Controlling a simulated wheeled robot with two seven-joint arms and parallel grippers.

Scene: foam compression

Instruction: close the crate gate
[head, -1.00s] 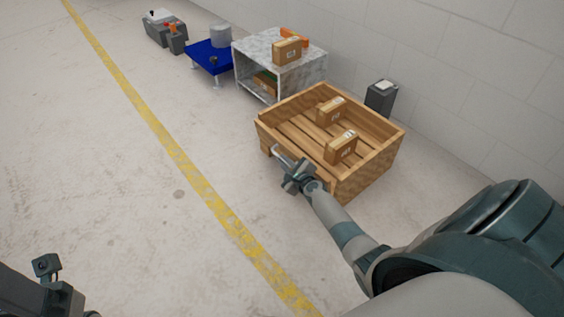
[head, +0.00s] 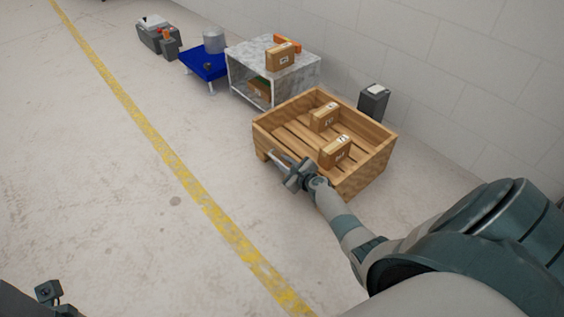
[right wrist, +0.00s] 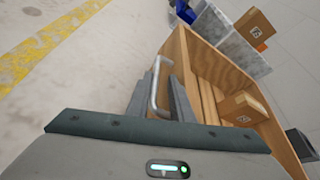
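The wooden crate (head: 369,167) stands on the floor, right of centre in the head view. Its near left side carries a pale metal handle (right wrist: 155,90), seen close up in the right wrist view beside a wooden panel (right wrist: 215,75). My right gripper (head: 287,168) is at this side. Its two fingers (right wrist: 161,98) stand apart on either side of the handle bar, with a narrow gap showing. My arm hides part of the near side, so I cannot tell how far the gate stands from its frame. My left gripper (head: 48,292) shows only in part at the bottom left, away from the crate.
Two cardboard boxes (head: 324,117) (head: 335,152) are in the crate. A grey marbled shelf unit (head: 296,72), a blue platform (head: 205,62) and a dark bin (head: 373,103) stand near the wall. The floor left of the crate, with a yellow line (head: 185,178), is clear.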

